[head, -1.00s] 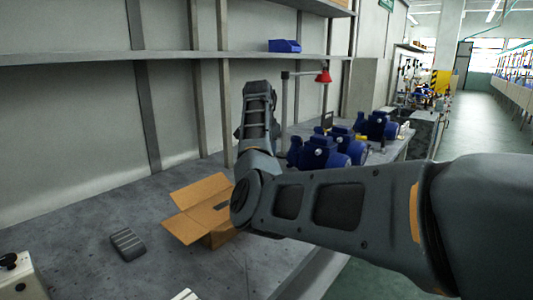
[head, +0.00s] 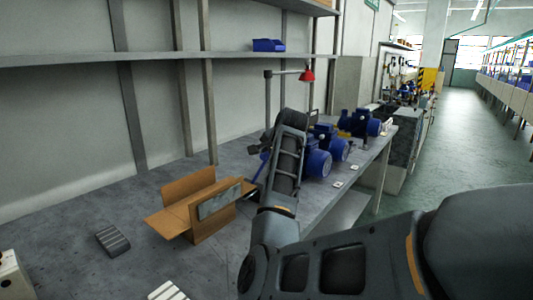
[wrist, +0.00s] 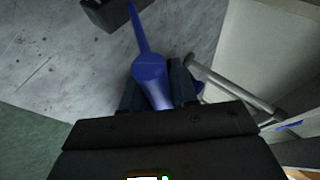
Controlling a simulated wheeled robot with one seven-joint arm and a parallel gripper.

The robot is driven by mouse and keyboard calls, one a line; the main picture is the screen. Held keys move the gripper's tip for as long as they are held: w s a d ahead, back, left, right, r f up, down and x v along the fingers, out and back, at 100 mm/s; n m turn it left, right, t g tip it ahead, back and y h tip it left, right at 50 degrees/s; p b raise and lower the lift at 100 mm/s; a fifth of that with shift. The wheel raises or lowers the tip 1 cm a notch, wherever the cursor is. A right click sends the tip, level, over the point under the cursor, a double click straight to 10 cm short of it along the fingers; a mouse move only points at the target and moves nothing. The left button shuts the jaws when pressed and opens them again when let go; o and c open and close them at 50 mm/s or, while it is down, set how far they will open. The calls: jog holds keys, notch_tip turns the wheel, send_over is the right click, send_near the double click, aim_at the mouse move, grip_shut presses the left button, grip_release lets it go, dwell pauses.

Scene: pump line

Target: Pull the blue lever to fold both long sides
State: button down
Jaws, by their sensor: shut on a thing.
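The blue lever (wrist: 150,75) runs up between the two fingers of my gripper (wrist: 155,88) in the wrist view. The fingers are shut on its thick end, and its thin end meets a dark block (wrist: 115,12). In the head view a thin blue piece of the lever (head: 258,171) shows beside my arm. My fingers are mostly hidden there. An open cardboard box (head: 205,223) stands on the bench left of my arm. Its far long flap (head: 188,186) stands raised, and a short flap (head: 166,223) sticks out left. A grey panel (head: 219,202) shows along its near side.
Several blue pumps (head: 318,163) stand along the bench (head: 75,225) behind my arm. A red lamp (head: 307,75) hangs over them. A ridged grey block (head: 112,240) lies left of the box. A shelf (head: 150,55) with a blue bin (head: 268,45) runs above.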

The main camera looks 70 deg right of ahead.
jog(key=shift+s+a+f, duration=0.1)
jog(key=shift+f, duration=0.1)
dwell(0.3)
jog(key=c, duration=0.9)
grip_release()
jog(key=shift+c, duration=0.2)
jog(key=shift+r, duration=0.1)
jog(key=v, duration=0.7)
jog(key=shift+s+a+r, duration=0.2)
jog(key=shift+s, duration=0.05)
